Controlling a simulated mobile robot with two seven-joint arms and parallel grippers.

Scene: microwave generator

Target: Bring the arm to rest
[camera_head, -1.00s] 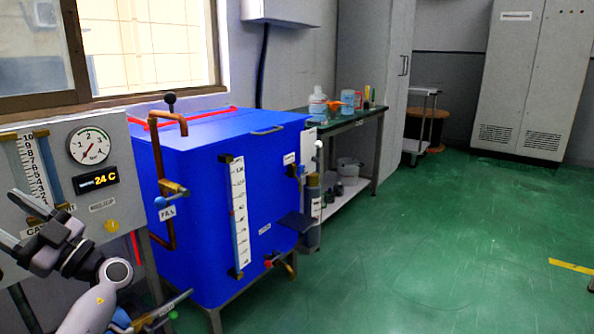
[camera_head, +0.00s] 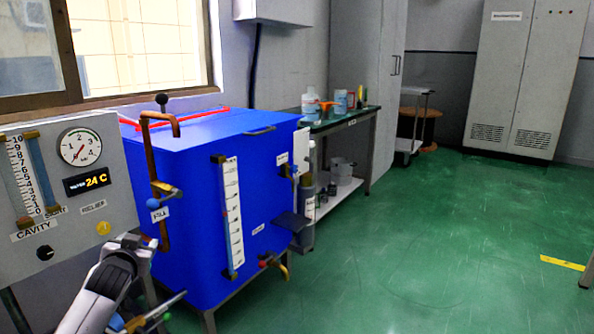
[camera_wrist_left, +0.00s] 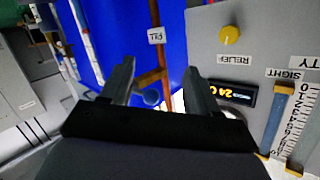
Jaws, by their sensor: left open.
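My left arm comes in at the lower left of the head view, and its gripper (camera_head: 132,240) is in front of the lower right corner of the grey gauge panel (camera_head: 60,250). In the left wrist view the two fingers of my left gripper (camera_wrist_left: 160,82) are apart with nothing seen between them but the background. The copper pipe and the blue tank (camera_wrist_left: 108,30) show beyond the fingers there. The gripper appears apart from the panel and the tank. My right gripper is in neither view.
The blue tank (camera_head: 190,230) stands just right of the panel, with a copper pipe, a fill valve (camera_head: 160,200) and a white scale (camera_head: 231,215) on its front. A green-topped bench (camera_head: 345,120) stands behind it. The green floor (camera_head: 430,240) on the right is largely clear.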

